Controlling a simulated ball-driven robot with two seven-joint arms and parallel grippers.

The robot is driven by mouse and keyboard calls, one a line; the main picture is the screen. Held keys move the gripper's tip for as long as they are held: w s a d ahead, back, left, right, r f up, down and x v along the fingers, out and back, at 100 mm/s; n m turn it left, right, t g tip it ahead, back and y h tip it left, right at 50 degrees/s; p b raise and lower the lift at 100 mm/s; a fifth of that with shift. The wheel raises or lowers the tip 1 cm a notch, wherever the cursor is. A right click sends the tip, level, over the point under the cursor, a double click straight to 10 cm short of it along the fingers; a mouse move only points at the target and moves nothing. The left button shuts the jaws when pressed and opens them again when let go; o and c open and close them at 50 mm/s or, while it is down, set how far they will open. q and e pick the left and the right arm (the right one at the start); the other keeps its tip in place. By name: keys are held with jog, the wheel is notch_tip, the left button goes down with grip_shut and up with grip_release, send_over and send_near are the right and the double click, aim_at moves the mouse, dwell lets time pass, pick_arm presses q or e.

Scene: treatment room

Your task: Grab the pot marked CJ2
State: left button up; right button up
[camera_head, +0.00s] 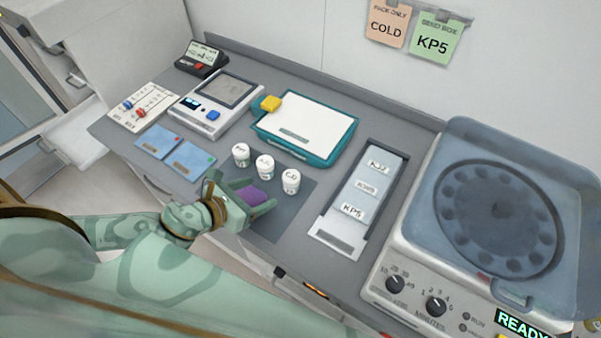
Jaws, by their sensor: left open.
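Three small white lidded pots stand upright in a slanting row on a dark grey mat (268,222): a left pot (241,158), a middle pot (265,169) and a right pot (291,184). Their lid marks are too small to read surely; the right one looks like it starts with C, and I cannot tell which is CJ2. My left gripper (250,190) is open, just in front of the middle and right pots, with a purple patch showing at its jaws. I see no pot between its fingers. My right gripper is not in view.
A rack (326,228) with labelled slots, one reading KP5, is to the right. A centrifuge (440,262) reading READY stands far right. Blue cards (193,160) lie left.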

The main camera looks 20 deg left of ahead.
aim_at(284, 182)
pick_arm(q)
jog(key=b+x, duration=0.1)
jog(key=x, duration=0.8)
jog(key=shift+w+d+f, duration=0.25)
jog(key=shift+w, duration=0.15)
jog(key=x, duration=0.4)
jog(key=shift+d+b, duration=0.15)
jog(key=shift+b, duration=0.25)
jog(key=shift+w+d+f, duration=0.1)
jog(key=shift+w+f, duration=0.05)
jog(key=shift+w, duration=0.15)
jog(key=shift+s, duration=0.1)
jog(key=shift+c, duration=0.7)
jog(key=c, duration=0.9)
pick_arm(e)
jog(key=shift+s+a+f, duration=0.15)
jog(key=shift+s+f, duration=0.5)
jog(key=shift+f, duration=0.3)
